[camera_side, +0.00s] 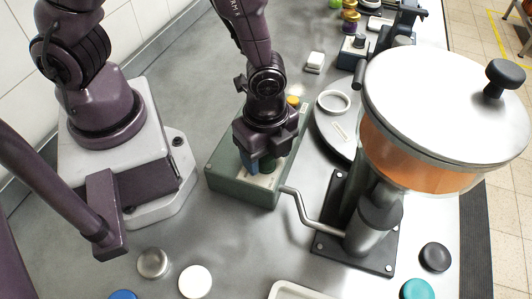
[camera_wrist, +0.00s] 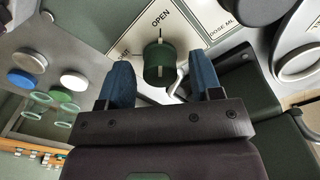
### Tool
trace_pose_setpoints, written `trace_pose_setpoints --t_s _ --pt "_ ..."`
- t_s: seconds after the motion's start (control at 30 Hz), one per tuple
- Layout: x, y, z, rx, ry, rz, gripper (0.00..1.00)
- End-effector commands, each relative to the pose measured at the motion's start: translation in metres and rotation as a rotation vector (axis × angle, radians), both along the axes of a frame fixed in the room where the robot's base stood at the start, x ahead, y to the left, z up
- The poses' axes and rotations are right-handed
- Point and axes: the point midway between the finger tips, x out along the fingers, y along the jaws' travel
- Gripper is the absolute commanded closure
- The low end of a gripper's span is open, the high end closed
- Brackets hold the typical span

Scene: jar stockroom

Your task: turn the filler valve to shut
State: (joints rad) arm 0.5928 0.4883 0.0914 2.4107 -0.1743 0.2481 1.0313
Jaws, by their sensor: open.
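The filler valve is a dark green knob (camera_wrist: 159,65) on a pale panel (camera_wrist: 125,30) in the wrist view. Its white pointer line is toward the printed word OPEN; the word SHUT is at the panel's left. My gripper (camera_wrist: 162,78) is open, with one blue fingertip on each side of the knob and visible gaps between. In the side view, my gripper (camera_side: 262,158) points down over the green valve box (camera_side: 228,178) and hides most of the knob. Whether the fingers are low enough around the knob is hard to tell.
The filler's orange-filled hopper (camera_side: 410,150) with a steel lid stands right of the box. A bent steel pipe (camera_side: 305,215) runs beside the box. A round turntable (camera_side: 325,130) lies behind. Loose lids, including a white one (camera_side: 195,281), lie in front.

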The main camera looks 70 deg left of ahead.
Motion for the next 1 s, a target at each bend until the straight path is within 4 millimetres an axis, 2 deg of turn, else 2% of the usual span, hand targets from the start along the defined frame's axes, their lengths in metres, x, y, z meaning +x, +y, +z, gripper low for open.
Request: trace_pose_setpoints --t_s 0.1,0.4,0.43,0.63,1.0 --pt "-0.0001 0.0002 -0.0068 0.0 0.001 0.001 0.41" --pt "0.0001 -0.0002 -0.0086 -0.001 -0.001 0.001 0.41" --pt "0.0001 -0.0002 -0.0085 -0.001 -0.001 0.001 0.43" --pt "0.0001 -0.0002 -0.0084 -0.001 -0.001 0.001 0.89" --pt "0.0002 -0.0001 -0.0082 -0.001 -0.001 0.047 0.9"
